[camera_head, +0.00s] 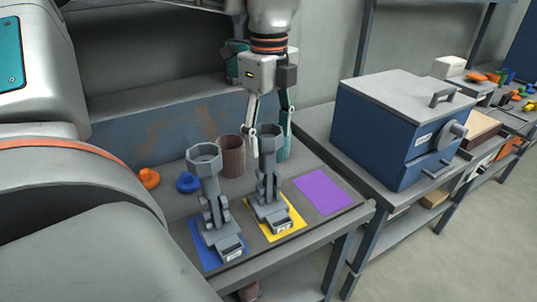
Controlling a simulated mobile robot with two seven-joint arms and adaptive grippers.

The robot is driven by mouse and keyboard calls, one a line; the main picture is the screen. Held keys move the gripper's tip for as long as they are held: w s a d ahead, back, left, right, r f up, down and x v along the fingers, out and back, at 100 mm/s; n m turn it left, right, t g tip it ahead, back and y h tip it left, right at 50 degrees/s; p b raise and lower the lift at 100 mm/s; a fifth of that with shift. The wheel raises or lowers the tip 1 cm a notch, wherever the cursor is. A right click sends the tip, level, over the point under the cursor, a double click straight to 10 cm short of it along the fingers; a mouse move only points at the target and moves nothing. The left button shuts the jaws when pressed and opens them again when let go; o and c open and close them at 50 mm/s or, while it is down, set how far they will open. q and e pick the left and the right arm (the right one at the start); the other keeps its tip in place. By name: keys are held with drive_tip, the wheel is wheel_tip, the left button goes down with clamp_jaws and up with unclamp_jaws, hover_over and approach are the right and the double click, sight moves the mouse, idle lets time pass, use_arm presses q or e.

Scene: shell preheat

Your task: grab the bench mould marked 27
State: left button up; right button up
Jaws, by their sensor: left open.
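Two grey bench moulds stand upright on the bench. One mould (211,205) is on a blue mat (203,251), the other mould (268,185) on a yellow mat (289,214). Each has a ring-shaped top and a small white label at its foot; the numbers are too small to read surely, so I cannot tell which is 27. My left gripper (270,140) points down from above, open, with its fingertips around or just behind the top of the mould on the yellow mat. I cannot tell if they touch it. My right gripper is not in view.
A purple mat (323,193) lies empty at the right. A brown cup (231,157), a blue piece (188,182) and an orange piece (149,178) sit behind the moulds. A blue furnace-like box (383,140) stands on the bench to the right.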

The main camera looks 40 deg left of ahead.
use_arm(q)
clamp_jaws()
drive_tip(key=shift+r, duration=0.1)
